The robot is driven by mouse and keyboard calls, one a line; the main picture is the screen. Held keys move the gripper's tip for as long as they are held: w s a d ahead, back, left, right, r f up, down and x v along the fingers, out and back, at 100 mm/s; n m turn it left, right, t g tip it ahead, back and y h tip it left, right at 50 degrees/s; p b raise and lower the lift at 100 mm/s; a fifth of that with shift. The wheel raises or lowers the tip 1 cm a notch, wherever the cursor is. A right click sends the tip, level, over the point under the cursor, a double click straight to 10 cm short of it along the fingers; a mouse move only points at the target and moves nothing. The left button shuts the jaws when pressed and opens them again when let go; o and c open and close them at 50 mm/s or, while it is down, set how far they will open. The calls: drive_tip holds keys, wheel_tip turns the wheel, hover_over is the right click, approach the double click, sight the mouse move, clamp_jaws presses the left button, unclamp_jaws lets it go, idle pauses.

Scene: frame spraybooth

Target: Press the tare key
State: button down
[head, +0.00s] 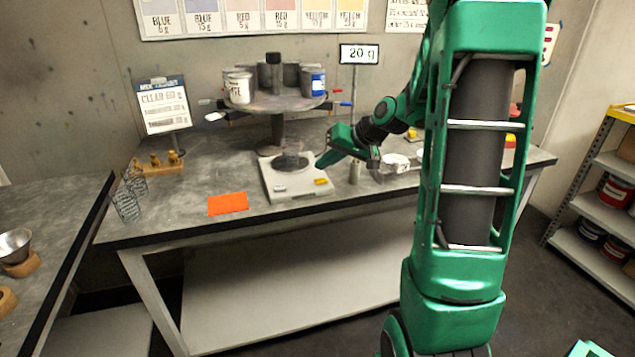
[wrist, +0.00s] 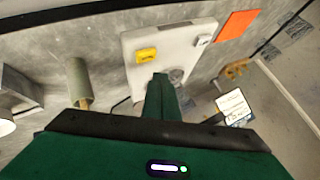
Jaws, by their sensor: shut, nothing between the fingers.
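The white scale (head: 268,182) stands on the grey bench with a round dark pan (head: 290,163). Its front edge carries a yellow key (head: 320,181) at the right and a small pale key (head: 280,188) at the left; their lettering is too small to read, so I cannot tell which is tare. The wrist view also shows the yellow key (wrist: 146,55) and the pale key (wrist: 203,40). My gripper (head: 320,164) is shut and empty, at the scale's right side near the yellow key. In the wrist view its tip (wrist: 160,78) appears just beside that key. Contact is not visible.
A round stand (head: 277,103) with several cups rises behind the scale. A grey cylinder (head: 354,173) stands right of my gripper. An orange sheet (head: 228,204) lies left of the scale, with clear bench around it.

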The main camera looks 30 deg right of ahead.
sight(325, 181)
drive_tip(key=shift+f, duration=0.8)
drive_tip(key=shift+s+f, duration=0.1)
drive_tip(key=shift+f, duration=0.05)
idle(1.5)
drive_tip(key=shift+f, duration=0.2)
drive_tip(key=shift+f, duration=0.45)
idle(0.7)
drive_tip(key=shift+r, duration=0.85)
drive_tip(key=shift+r, duration=2.55)
